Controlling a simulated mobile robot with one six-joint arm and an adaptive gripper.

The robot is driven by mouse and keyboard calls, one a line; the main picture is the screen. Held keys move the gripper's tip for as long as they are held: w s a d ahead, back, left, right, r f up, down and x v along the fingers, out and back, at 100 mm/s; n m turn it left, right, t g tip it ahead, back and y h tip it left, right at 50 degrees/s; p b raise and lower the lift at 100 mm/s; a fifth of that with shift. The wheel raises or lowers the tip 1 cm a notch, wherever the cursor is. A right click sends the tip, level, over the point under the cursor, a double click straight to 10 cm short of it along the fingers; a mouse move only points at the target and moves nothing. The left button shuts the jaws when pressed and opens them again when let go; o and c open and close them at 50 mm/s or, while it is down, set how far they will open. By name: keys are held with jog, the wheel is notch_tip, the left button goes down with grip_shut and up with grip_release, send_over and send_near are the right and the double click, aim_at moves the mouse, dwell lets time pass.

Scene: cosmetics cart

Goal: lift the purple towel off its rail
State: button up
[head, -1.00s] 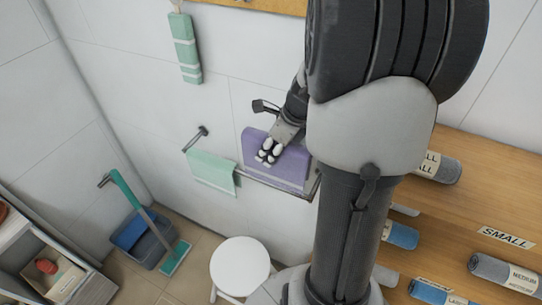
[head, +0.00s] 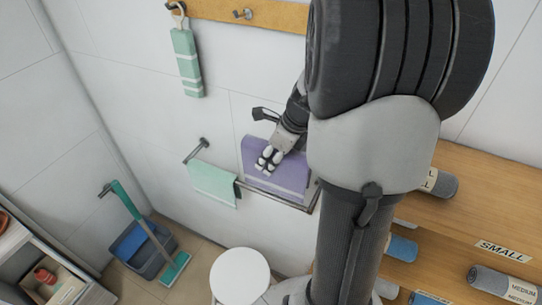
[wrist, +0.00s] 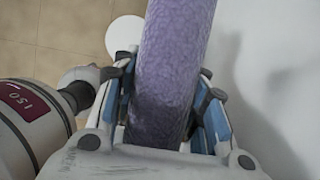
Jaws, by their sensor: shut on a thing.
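The purple towel (head: 288,178) shows in the head view against the wall, behind my gripper (head: 268,160). Most of it stands above the rail (head: 282,200), with its lower edge close to the bar. I cannot tell whether any of it still touches the rail. In the wrist view a thick purple fold of the towel (wrist: 170,70) runs between the blue-lined fingers of my gripper (wrist: 168,105), which are shut on it. The fingertips hide part of the towel in the head view.
A mint towel (head: 213,185) hangs on the left part of the rail. A white stool (head: 240,275) stands below. A wooden shelf (head: 465,205) with rolled towels is at the right. A blue bucket (head: 140,245) and squeegee (head: 150,235) stand at the left.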

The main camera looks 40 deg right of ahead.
jog(key=s+a, duration=0.5)
jog(key=s, duration=0.3)
jog(key=shift+s, duration=0.2)
jog(key=shift+w+a, duration=0.1)
jog(key=shift+a, duration=0.05)
